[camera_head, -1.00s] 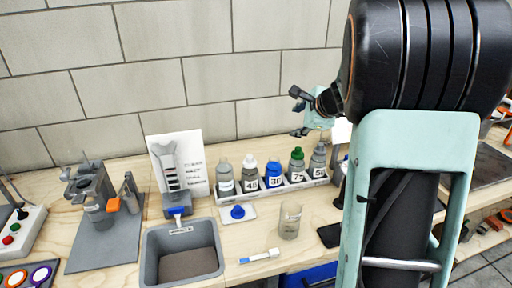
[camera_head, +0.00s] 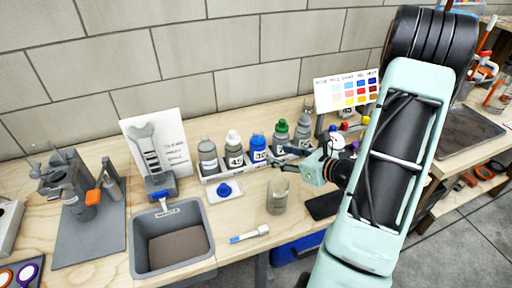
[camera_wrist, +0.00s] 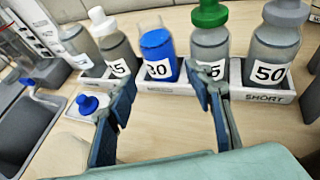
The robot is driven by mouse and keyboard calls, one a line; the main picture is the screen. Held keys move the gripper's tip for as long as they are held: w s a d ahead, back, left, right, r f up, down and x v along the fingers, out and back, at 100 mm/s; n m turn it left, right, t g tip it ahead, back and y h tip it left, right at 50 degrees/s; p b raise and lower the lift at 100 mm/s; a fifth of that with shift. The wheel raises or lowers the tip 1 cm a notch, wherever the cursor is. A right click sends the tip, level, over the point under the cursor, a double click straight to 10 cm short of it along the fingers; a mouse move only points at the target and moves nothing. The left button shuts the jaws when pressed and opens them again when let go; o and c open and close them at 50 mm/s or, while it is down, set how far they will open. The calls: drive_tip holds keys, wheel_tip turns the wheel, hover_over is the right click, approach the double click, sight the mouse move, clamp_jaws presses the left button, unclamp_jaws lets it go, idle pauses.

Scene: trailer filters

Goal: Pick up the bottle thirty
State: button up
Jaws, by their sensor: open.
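The bottle thirty (camera_head: 258,147) is blue with a white label reading 30. It stands upright in a pale rack (camera_head: 222,177) between bottle 45 (camera_head: 234,150) and a green-capped bottle (camera_head: 280,134). In the wrist view the blue bottle (camera_wrist: 158,48) is ahead, between the lines of my two fingers. My gripper (camera_head: 287,157) is open and empty, low over the table in front and to the right of the blue bottle. In the wrist view its fingertips (camera_wrist: 162,82) are apart, and the right one overlaps the label of the green-capped bottle.
Bottle 50 (camera_wrist: 273,45) stands at the rack's right end. A blue cap (camera_head: 224,190) lies on a white plate in front of the rack. A clear beaker (camera_head: 278,196) stands near my gripper. A grey bin (camera_head: 140,243) is at the left.

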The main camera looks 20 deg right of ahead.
sight(264, 150)
drive_tip(key=x, duration=0.9)
drive_tip(key=shift+w+p, duration=0.1)
drive_tip(key=shift+p, duration=0.2)
drive_tip(key=shift+c, duration=0.7)
drive_tip(key=c, duration=1)
drive_tip(key=shift+c, duration=0.3)
drive_tip(key=shift+r, duration=0.15)
